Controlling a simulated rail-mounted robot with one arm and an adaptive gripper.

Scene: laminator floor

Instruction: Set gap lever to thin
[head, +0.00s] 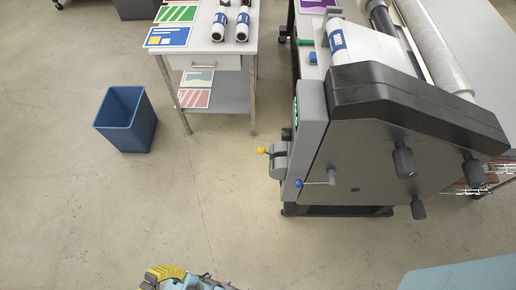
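The laminator (400,140) stands at the right, with a dark grey end panel and black knobs. A lever with a yellow knob (262,150) sticks out to the left from a small grey block (279,160) on its left side. A second lever with a blue ball (298,183) lies roughly level on a metal rod across the lower corner of the end panel. I cannot tell which is the gap lever, and no thickness marks are readable. My gripper (187,279) shows partly at the bottom edge, well below and left of both levers; its fingertips are cut off or unclear.
A blue bin (127,119) stands on the floor at the left. A white table (236,48) with printed sheets and rolls stands behind it. The floor between my gripper and the laminator is clear. A light-blue part, probably of my arm, shows at the bottom right.

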